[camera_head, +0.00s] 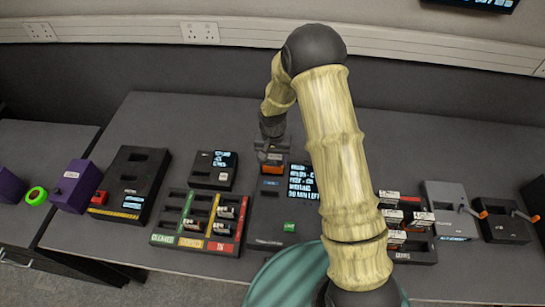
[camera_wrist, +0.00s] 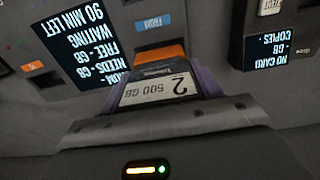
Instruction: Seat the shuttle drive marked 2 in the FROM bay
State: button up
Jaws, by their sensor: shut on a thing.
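The drive marked 2 (camera_wrist: 158,88), with a white "2 500 GB" label and an orange end, is between the purple fingers of my gripper (camera_wrist: 165,82) in the wrist view. My gripper is shut on it. The orange end lies at the dark FROM bay, beside the blue FROM label (camera_wrist: 154,23). I cannot tell how deep the drive sits in the bay. In the head view my gripper (camera_head: 271,155) is over the upper left of the black copy station (camera_head: 268,215), and the drive is mostly hidden. The station's screen (camera_head: 301,184) reads waiting, 90 min left.
A small screen unit (camera_head: 210,170) stands left of the station, reading no card in the wrist view (camera_wrist: 274,50). A sorting tray (camera_head: 195,245) with several small items lies in front of it. A rack of several drives (camera_head: 412,255) and lever units (camera_head: 450,210) stand right.

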aim_at(273, 165)
jog(key=shift+f+b, duration=1.55)
jog(key=shift+f, duration=0.6)
dwell(2.3)
jog(key=o, duration=1.5)
jog(key=shift+r+p, duration=2.5)
jog(key=shift+r, duration=1.25)
